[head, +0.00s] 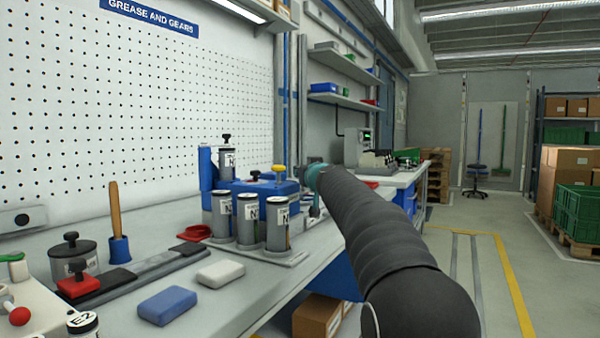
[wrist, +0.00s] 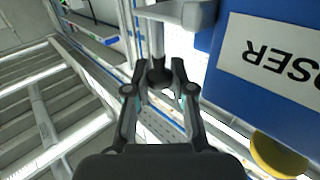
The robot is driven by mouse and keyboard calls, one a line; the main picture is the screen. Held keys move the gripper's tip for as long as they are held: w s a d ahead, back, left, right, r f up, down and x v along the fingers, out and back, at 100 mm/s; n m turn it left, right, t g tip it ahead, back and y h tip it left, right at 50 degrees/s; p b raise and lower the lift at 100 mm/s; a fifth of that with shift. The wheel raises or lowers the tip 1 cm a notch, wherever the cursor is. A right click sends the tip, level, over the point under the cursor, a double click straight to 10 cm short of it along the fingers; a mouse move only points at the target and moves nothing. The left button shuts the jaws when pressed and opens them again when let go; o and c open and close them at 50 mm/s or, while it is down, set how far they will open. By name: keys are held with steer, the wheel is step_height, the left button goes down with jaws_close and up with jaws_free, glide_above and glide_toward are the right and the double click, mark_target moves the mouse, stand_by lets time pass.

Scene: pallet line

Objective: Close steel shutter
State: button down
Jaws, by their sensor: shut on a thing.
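A blue doser (head: 262,195) with a yellow knob stands on the bench. In the wrist view the blue doser (wrist: 235,75) fills the right side, its white label upside down. A grey metal piece (wrist: 182,12), which looks like the steel shutter, juts out beside the blue wall at the top. A grey stem with a rounded end hangs from it. My gripper (wrist: 160,80) is shut on this stem end. In the head view my gripper (head: 315,198) is at the doser's right side, mostly hidden by my arm. How far the shutter is open cannot be told.
Several grey canisters (head: 248,220) stand in front of the doser. The aisle on the right is clear; cardboard boxes (head: 322,318) sit under the bench.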

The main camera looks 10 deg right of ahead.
steer(key=c, duration=1)
jaws_free()
steer(key=shift+d, duration=0.1)
steer(key=s, duration=1.2)
steer(key=shift+d, duration=0.4)
steer(key=shift+c, duration=0.4)
